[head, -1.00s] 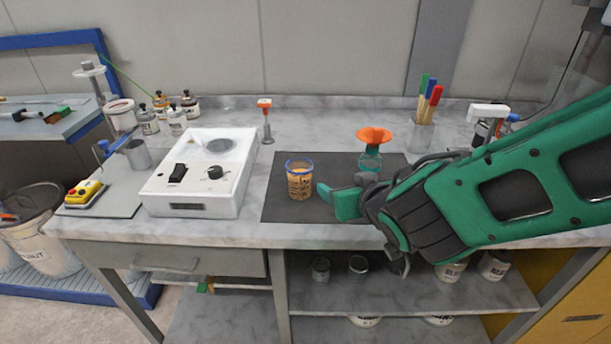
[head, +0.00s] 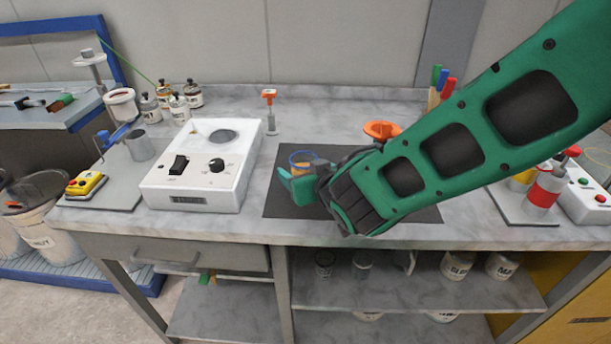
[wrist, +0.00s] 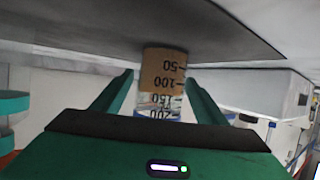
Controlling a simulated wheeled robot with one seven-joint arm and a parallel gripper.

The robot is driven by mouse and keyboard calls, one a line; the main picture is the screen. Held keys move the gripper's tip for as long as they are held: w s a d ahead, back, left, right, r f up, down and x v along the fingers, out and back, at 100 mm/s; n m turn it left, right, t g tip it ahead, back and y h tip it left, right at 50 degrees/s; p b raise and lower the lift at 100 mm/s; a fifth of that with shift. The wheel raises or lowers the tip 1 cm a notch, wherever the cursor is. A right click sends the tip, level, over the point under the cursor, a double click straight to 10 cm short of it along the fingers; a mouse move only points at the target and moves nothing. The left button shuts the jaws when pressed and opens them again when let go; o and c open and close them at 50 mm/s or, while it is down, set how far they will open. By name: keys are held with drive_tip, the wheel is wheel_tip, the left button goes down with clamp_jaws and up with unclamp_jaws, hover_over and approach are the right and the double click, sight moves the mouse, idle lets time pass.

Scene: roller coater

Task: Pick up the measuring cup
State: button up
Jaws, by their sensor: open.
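The measuring cup (head: 301,160) is a clear cup with a blue rim and orange-brown contents, standing on the dark mat (head: 410,214). In the wrist view the measuring cup (wrist: 163,82) appears upside down with printed graduations, straight ahead between the fingers. My gripper (head: 290,186) is in front of the cup in the head view and hides its lower part. In the wrist view my gripper (wrist: 160,92) is open, with one green finger on each side of the cup. I cannot tell whether either finger touches it.
A white box with knobs (head: 206,170) stands left of the mat. An orange funnel (head: 381,130) is partly behind my arm. A grey pitcher (head: 139,146) and a yellow control box (head: 84,184) are farther left. A red-banded container (head: 545,188) stands at the right.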

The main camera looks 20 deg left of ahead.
drive_tip(key=shift+x, duration=1.4)
drive_tip(key=shift+c, duration=0.4)
drive_tip(key=c, duration=1.2)
drive_tip(key=shift+r, duration=0.5)
drive_tip(key=r, duration=0.3)
drive_tip(key=shift+s+r, duration=0.35)
drive_tip(key=shift+r, duration=0.05)
drive_tip(key=s+a+r, duration=0.1)
drive_tip(key=s+r, duration=0.5)
drive_tip(key=s, duration=0.5)
drive_tip(key=shift+r, duration=0.15)
